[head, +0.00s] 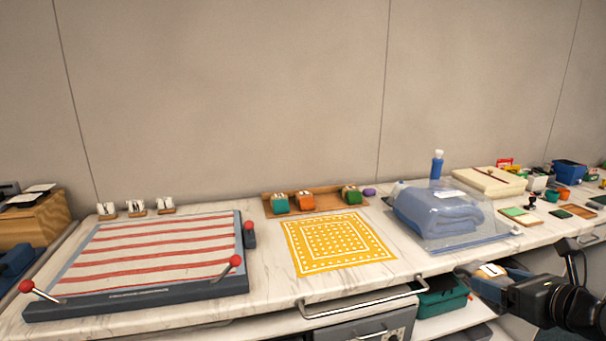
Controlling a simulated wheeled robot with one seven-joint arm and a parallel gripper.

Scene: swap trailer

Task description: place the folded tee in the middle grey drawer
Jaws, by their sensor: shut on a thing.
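My gripper (478,282) is at the lower right, in front of the counter edge. It is shut on a small bluish-grey folded thing with a pale tag (491,270), which looks like the folded tee; the dark jaws and wrist hide part of it. A grey drawer front (350,333) with a handle shows under the counter at the bottom centre, to the left of my gripper. Its lower part is cut off by the picture's edge. I cannot tell whether it is the middle drawer or how far it is open.
A metal rail (365,299) runs along the counter's front edge above the drawer. A green box (442,300) sits on a shelf below. On the counter are a striped cloth on a frame (150,303), a yellow patterned cloth (385,250) and a bagged blue bundle (440,212).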

